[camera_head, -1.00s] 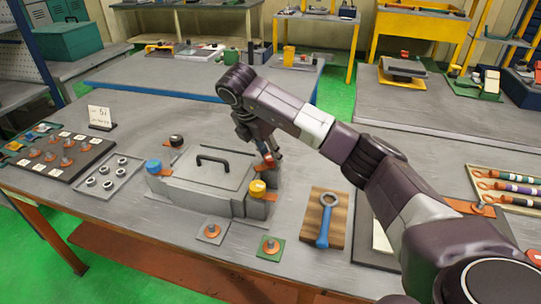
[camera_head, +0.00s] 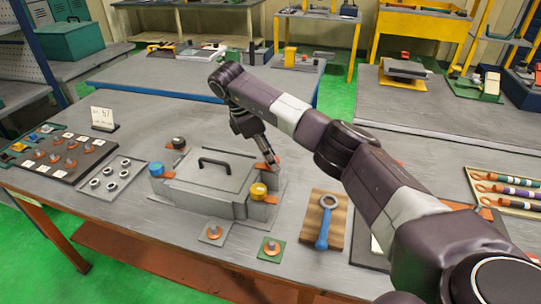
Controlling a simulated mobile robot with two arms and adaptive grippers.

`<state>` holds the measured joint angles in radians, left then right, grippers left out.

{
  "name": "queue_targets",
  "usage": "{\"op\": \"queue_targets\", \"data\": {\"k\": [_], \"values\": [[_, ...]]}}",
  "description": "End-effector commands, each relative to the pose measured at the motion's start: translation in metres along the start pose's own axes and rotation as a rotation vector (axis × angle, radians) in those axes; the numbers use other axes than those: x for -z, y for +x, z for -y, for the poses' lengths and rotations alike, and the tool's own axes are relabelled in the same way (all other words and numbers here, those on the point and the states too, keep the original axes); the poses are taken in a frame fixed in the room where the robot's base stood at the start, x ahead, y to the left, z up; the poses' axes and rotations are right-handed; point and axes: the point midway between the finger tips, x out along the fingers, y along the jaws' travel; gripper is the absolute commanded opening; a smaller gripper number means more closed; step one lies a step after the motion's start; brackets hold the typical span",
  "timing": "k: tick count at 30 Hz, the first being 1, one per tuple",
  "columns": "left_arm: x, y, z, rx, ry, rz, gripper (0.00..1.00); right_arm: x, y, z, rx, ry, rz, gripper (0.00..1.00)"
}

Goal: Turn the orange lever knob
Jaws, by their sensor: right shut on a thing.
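A grey box (camera_head: 205,178) with a black handle stands on the workbench, with knobs at its corners. A blue knob (camera_head: 156,168), a black knob (camera_head: 178,143) and a yellow knob (camera_head: 258,191) show clearly. At the back right corner, an orange-red piece (camera_head: 277,160) shows at the fingertips of my right gripper (camera_head: 270,155); it appears to be the orange lever knob. My right gripper reaches down at a tilt and is shut on it, hiding most of it. The knob's exact angle cannot be told. My left gripper is not in view.
A wooden board with a blue-handled wrench (camera_head: 324,225) lies right of the box. Small plates with orange pegs (camera_head: 271,248) lie in front. A tray of rings (camera_head: 110,180) and a dark peg board (camera_head: 68,152) are at left. Bare bench lies behind the box.

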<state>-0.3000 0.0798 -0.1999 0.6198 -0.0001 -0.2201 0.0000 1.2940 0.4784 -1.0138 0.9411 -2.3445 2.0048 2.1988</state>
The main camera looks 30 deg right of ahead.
Motion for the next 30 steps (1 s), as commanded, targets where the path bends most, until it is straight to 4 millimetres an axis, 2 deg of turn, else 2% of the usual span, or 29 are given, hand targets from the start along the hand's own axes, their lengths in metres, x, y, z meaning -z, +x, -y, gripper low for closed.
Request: {"op": "queue_targets", "data": {"k": [1,13,14,18,26,30], "values": [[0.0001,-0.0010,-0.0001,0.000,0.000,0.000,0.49,-0.0027,-0.0062,-0.0038,-0.013,0.012,-0.002,0.07],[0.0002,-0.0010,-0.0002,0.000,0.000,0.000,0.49,-0.0025,-0.0062,-0.0039,-0.011,0.015,-0.002,0.07],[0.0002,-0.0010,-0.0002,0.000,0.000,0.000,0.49,-0.0025,-0.0062,-0.0039,-0.011,0.015,-0.002,0.33],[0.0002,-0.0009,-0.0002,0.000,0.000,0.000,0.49,-0.0020,-0.0049,-0.0031,-0.008,0.013,-0.001,0.49],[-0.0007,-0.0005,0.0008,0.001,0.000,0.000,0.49,-0.0010,-0.0031,-0.0017,-0.003,0.010,-0.001,0.49],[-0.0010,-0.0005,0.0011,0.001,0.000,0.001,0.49,-0.0010,-0.0102,-0.0022,-0.005,0.010,0.000,0.49]]}}
